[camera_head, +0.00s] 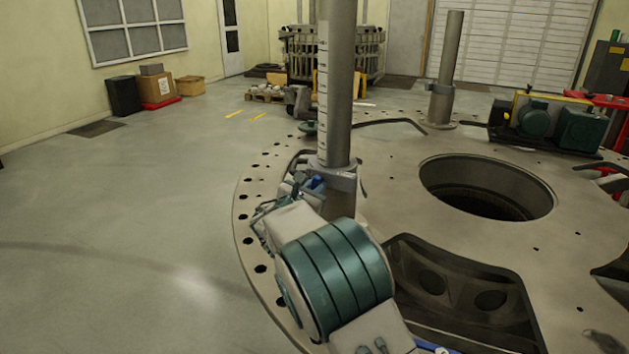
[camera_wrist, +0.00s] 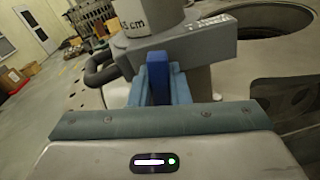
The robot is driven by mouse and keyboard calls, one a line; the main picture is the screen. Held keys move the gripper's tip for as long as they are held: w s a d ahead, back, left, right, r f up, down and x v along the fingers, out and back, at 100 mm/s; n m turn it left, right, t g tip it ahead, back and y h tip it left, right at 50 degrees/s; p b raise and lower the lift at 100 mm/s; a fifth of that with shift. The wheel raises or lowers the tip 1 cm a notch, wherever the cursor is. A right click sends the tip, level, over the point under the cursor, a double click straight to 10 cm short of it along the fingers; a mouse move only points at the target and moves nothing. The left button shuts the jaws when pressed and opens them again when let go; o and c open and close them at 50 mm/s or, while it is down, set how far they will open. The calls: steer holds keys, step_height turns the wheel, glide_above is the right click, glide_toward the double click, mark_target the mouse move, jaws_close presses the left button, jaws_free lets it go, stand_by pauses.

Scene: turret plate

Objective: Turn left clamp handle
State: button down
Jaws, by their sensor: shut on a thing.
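The left clamp (camera_head: 345,181) is a grey collar around the tall grey post (camera_head: 341,80) on the turret plate. It fills the top of the wrist view (camera_wrist: 220,52). Its small blue handle (camera_head: 317,182) sticks out at the collar's left front side. In the wrist view the handle (camera_wrist: 181,84) stands between the teal fingers of my gripper (camera_wrist: 169,82). My gripper is shut on the handle, close to the collar. My own arm hides part of the post's foot in the head view.
The round plate (camera_head: 400,170) has a large central hole (camera_head: 487,187) and a dark cut-out (camera_head: 460,285) right of my arm. A second post (camera_head: 448,70) and a green motor unit (camera_head: 550,122) stand farther back. The floor at left is clear.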

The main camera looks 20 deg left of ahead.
steer(key=shift+n+p, duration=0.75)
steer(key=shift+n, duration=0.25)
steer(key=c, duration=1.4)
jaws_free()
steer(key=shift+o, duration=0.2)
steer(key=s+a+r+b, duration=0.1)
steer(key=s+a+b, duration=0.1)
steer(key=s, duration=1.1)
steer(key=shift+s+b, duration=0.3)
steer(key=shift+s, duration=0.05)
